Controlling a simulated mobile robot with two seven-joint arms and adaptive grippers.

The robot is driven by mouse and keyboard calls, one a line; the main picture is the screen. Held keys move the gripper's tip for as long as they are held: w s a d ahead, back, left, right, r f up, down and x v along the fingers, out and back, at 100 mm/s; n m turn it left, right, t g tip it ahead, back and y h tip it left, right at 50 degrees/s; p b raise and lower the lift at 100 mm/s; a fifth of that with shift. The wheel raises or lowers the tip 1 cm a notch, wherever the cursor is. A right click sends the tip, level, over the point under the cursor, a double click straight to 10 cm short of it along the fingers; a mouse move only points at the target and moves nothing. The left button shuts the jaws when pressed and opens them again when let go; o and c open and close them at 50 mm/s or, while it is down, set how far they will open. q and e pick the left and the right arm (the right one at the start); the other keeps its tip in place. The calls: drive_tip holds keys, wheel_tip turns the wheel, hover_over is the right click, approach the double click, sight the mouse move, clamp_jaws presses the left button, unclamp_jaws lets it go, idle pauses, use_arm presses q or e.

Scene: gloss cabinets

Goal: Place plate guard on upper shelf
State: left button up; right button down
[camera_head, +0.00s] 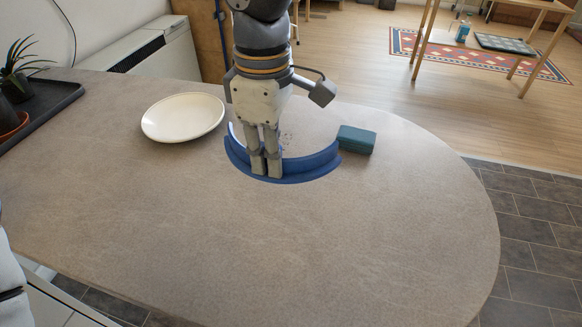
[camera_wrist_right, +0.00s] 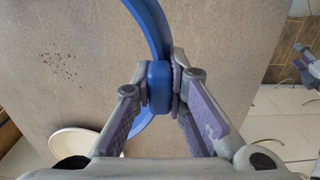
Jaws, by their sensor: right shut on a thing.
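The plate guard (camera_head: 312,165) is a blue curved band on the grey-brown counter, in the middle of the head view. In the right wrist view the guard (camera_wrist_right: 148,20) runs up from between the fingers. My right gripper (camera_head: 265,170) comes down from above and is shut on the guard's wall, one finger on each side. The same gripper (camera_wrist_right: 161,88) shows the blue wall between its pads. Whether the guard touches the counter is hard to tell. The upper shelf is not in view. My left gripper is not in view.
A white plate (camera_head: 183,117) lies left of the guard. A teal sponge-like block (camera_head: 356,139) sits close to its right end. A dark tray (camera_head: 40,107) with potted plants is at the far left. Dark crumbs (camera_wrist_right: 60,66) lie on the counter. The front counter is clear.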

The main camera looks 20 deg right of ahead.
drive_tip(key=w+d+f, duration=0.1)
drive_tip(key=f, duration=0.1)
drive_tip(key=w+d+f, duration=0.1)
drive_tip(key=w+f, duration=0.1)
drive_tip(key=w+d+f+b, duration=0.1)
drive_tip(key=w+f, duration=0.1)
drive_tip(key=shift+w+d+f, duration=0.2)
drive_tip(key=shift+d+f, duration=0.1)
drive_tip(key=shift+f, duration=0.05)
wheel_tip(320, 180, down, 3)
drive_tip(key=shift+w+d+f, duration=0.15)
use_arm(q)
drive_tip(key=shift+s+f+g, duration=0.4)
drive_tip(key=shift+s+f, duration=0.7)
use_arm(e)
drive_tip(key=c, duration=1.6)
unclamp_jaws()
drive_tip(key=shift+f, duration=0.1)
